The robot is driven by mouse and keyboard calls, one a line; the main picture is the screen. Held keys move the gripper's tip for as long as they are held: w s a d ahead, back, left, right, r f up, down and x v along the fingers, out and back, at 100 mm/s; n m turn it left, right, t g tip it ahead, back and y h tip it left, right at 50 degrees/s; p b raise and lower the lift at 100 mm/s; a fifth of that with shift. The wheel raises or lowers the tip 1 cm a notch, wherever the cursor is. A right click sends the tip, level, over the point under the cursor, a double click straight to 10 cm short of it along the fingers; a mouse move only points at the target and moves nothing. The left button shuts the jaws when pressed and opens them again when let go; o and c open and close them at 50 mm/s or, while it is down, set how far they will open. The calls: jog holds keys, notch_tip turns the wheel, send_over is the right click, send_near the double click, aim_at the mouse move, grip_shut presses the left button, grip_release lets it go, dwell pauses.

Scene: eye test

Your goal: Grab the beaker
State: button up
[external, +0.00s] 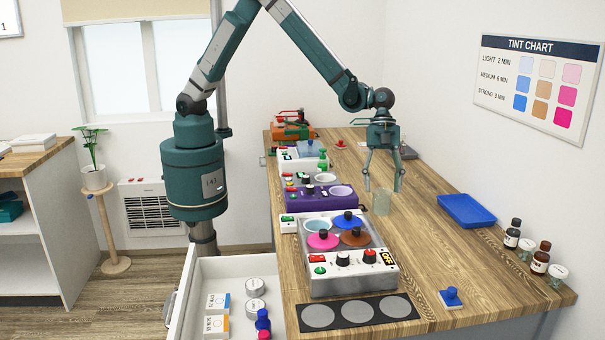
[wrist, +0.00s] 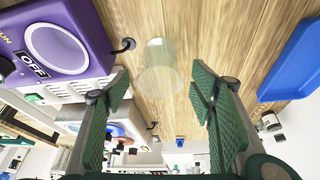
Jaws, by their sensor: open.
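The clear glass beaker (external: 381,203) stands on the wooden bench, right of the purple device. It also shows in the wrist view (wrist: 159,70), upper middle, faint and see-through. My gripper (external: 383,184) is open and points down, with its fingertips around the height of the beaker's top in the external view. In the wrist view my gripper (wrist: 160,88) has its two green-padded fingers spread to the left and right, with the beaker between and beyond their tips. Nothing is held. Whether the fingertips flank the beaker's rim or stay just above it, I cannot tell.
The purple device (external: 318,195) stands close left of the beaker. A blue tray (external: 466,210) lies to the right. The heated unit with coloured lids (external: 345,277) is in front. Bottles (external: 512,234) stand at the right edge. An open drawer (external: 215,272) juts out front left.

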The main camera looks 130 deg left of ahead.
aim_at(382, 200)
jog(key=shift+x, duration=2.6)
jog(key=shift+s+a+f, duration=0.1)
jog(key=shift+s+a, duration=0.05)
jog(key=shift+a, duration=0.05)
jog(key=c, duration=0.9)
